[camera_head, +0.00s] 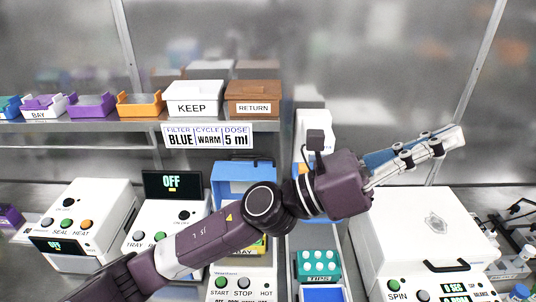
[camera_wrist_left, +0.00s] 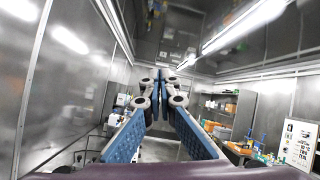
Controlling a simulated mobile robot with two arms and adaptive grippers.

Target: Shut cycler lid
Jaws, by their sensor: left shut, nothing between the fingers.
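The cycler appears to be the white machine with START, STOP and HOT buttons (camera_head: 240,284) at the bottom centre of the head view. A blue-faced panel (camera_head: 232,171) stands up behind it, apparently its raised lid; my left arm crosses in front and hides much of the machine. My left gripper (camera_head: 452,139) is shut and empty, up and to the right of the cycler, above the white SPIN machine and well apart from the lid. In the left wrist view its blue fingers (camera_wrist_left: 160,84) come together with nothing between them. My right gripper is not in view.
The white SPIN machine (camera_head: 425,235) stands at right with its top closed. A teal TIPS rack (camera_head: 319,263) sits right of the cycler. A SEAL/HEAT machine (camera_head: 85,218) is at left. A shelf (camera_head: 135,124) holds coloured trays and KEEP (camera_head: 194,105) and RETURN (camera_head: 252,106) boxes.

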